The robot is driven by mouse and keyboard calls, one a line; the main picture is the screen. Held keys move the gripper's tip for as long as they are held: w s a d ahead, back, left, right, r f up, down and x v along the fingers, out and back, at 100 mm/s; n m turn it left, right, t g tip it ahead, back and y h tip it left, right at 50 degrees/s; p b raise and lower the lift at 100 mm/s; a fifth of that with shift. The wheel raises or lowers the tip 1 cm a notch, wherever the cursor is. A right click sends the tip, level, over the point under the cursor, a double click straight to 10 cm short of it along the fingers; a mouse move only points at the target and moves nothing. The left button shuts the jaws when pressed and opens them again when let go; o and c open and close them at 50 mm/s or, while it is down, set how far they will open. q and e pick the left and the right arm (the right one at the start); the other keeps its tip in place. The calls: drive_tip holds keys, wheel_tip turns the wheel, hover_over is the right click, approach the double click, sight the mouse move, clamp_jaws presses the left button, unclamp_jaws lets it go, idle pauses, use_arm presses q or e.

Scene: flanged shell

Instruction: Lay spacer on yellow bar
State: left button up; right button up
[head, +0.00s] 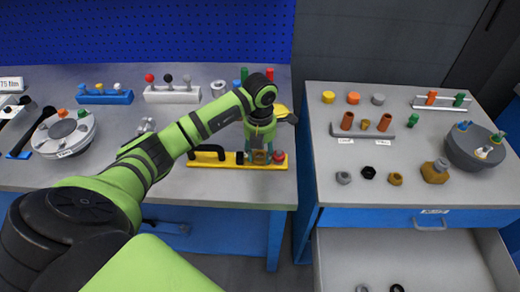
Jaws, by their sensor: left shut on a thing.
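The yellow bar (228,161) lies near the front edge of the left bench, with a black handle-like part (207,151) on its left half and a red knob (279,157) at its right end. My left gripper (261,147) points down over the right half of the bar. It is shut on a small piece that I take to be the spacer; the fingers mostly hide it. A small tan part (259,157) shows at the fingertips, and I cannot tell whether it touches the bar. My right gripper is not in view.
A round grey fixture (85,139) stands left on the bench. A blue rack (105,98) and a white rack (172,95) stand behind. The right cabinet (330,205) holds several small parts and has an open drawer (415,265). A gap separates bench and cabinet.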

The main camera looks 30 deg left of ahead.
sight(260, 155)
use_arm(q)
drive_tip(key=shift+f, duration=0.2)
drive_tip(key=shift+f, duration=0.2)
drive_tip(key=o, duration=1)
drive_tip(key=shift+c, duration=0.2)
drive_tip(key=shift+r, duration=0.15)
drive_tip(key=shift+r, duration=0.25)
wheel_tip(260, 155, up, 12)
drive_tip(key=b, duration=0.2)
drive_tip(key=shift+f, duration=0.2)
